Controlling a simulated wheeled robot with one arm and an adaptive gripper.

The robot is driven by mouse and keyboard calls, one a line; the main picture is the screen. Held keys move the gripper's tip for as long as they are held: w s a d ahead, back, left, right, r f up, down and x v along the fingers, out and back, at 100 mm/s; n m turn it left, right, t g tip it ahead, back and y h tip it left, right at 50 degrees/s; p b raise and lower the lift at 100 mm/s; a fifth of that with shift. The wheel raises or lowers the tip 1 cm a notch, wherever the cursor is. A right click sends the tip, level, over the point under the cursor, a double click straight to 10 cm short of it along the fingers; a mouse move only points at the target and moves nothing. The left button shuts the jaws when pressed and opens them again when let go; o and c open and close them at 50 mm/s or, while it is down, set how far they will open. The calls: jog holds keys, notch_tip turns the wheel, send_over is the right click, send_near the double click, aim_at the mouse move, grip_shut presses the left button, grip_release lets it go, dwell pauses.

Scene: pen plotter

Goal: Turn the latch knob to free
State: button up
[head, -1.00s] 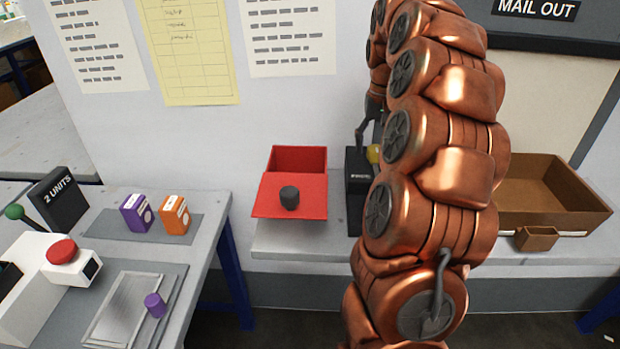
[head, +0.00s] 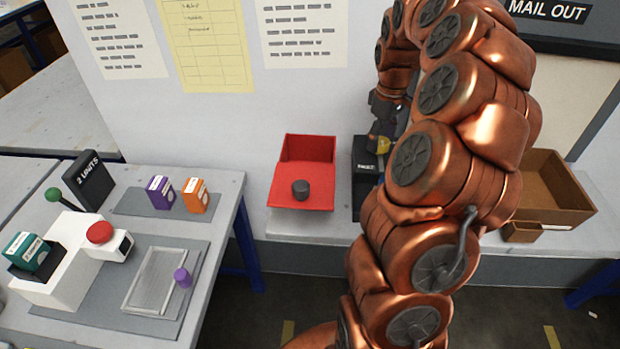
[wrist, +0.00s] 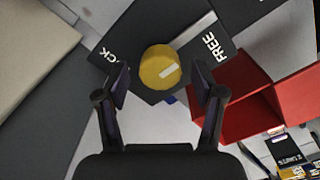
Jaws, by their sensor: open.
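The yellow round latch knob (wrist: 157,62) shows in the wrist view with a white pointer mark on its face, lying towards its right side. It sits on a black block (wrist: 231,22) with the word FREE to its right and a partly hidden word ending in CK to its left. In the head view the knob (head: 384,144) is partly covered by my gripper, above the black block (head: 365,172). My gripper (wrist: 162,82) is open, with one dark finger to either side of the knob's lower edge. I cannot tell whether either finger touches it.
A brown tray (head: 570,205) stands to the right behind my arm. The left table (head: 225,195) holds purple and orange boxes (head: 195,197) and a red-button device (head: 100,233).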

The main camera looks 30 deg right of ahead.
aim_at(381, 140)
jog(key=shift+r+n+p, duration=0.15)
jog(key=shift+n+p, duration=1.3)
jog(key=shift+p, duration=0.5)
jog(key=shift+r+n+p, duration=0.1)
jog(key=shift+n+p, duration=1.35)
jog(key=shift+p, duration=0.5)
jog(key=shift+w+r+b, duration=0.1)
jog(key=shift+r+b, duration=0.1)
jog(key=shift+b, duration=0.35)
notch_tip(381, 140, up, 7)
jog(key=shift+f+b, duration=0.2)
jog(key=shift+b, duration=0.8)
jog(key=shift+a+r, duration=0.15)
jog(key=shift+r, duration=0.1)
jog(key=s+a+r+m+b, duration=0.1)
jog(key=s+a+b, duration=0.1)
jog(key=a, duration=1.5)
jog(key=s+a+f+m+b, duration=0.1)
jog(key=s+a+f+m, duration=0.1)
jog(key=s+a, duration=0.7)
jog(key=shift+s+a+f+m+g, duration=0.2)
jog(key=shift+a+m+g, duration=0.15)
jog(key=shift+a, duration=0.4)
